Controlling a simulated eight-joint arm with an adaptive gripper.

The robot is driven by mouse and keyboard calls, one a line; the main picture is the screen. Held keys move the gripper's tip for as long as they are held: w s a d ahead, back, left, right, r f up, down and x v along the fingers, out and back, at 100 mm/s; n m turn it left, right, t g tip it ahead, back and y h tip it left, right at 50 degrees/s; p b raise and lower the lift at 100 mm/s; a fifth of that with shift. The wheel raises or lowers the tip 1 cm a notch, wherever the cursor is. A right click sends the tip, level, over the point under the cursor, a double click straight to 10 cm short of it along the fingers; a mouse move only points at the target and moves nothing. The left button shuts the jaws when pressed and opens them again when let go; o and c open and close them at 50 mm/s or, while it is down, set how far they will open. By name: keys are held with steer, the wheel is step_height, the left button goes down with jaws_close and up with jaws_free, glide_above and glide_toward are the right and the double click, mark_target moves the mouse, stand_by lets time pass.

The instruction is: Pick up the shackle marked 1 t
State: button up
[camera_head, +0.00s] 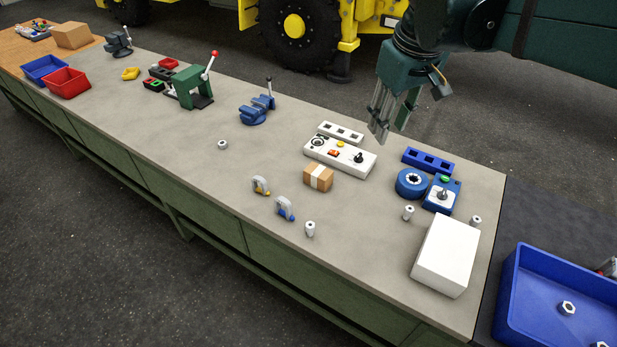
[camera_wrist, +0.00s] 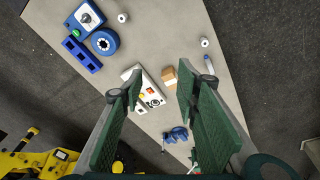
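Two small grey shackles lie near the front edge of the workbench in the head view. One shackle has a yellow pin (camera_head: 261,186); the other has a blue pin (camera_head: 285,208). Their markings are too small to read, so I cannot tell which is 1 t. My gripper (camera_head: 390,122) hangs above the back of the bench, well behind and to the right of both shackles. In the wrist view my gripper (camera_wrist: 160,74) is open and empty. The blue-pin shackle (camera_wrist: 209,65) shows beside the right finger there; the yellow-pin one seems hidden by that finger.
A cardboard box (camera_head: 318,177), a white control box (camera_head: 340,155) and a white cylinder (camera_head: 310,229) stand around the shackles. A blue vise (camera_head: 257,109) is behind. A white box (camera_head: 445,254) and blue tray (camera_head: 520,300) are at right. Bench left of the shackles is mostly clear.

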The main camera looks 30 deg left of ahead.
steer(key=s+a+f+n+g, duration=0.1)
steer(key=a+n, duration=0.1)
steer(key=a, duration=0.6)
steer(key=s+a+f+n, duration=0.1)
steer(key=a+f, duration=0.1)
steer(key=a, duration=0.6)
steer(key=n+g+h, duration=0.1)
steer(key=n, duration=0.2)
glide_above(283, 199)
step_height(283, 199, down, 4)
step_height(283, 199, down, 29)
steer(key=shift+f, duration=0.45)
steer(key=shift+f, duration=0.1)
steer(key=shift+f, duration=1.2)
steer(key=shift+f, duration=0.1)
steer(key=shift+d+f+b, duration=0.1)
steer(key=shift+f+b, duration=0.3)
steer(key=shift+f, duration=2.1)
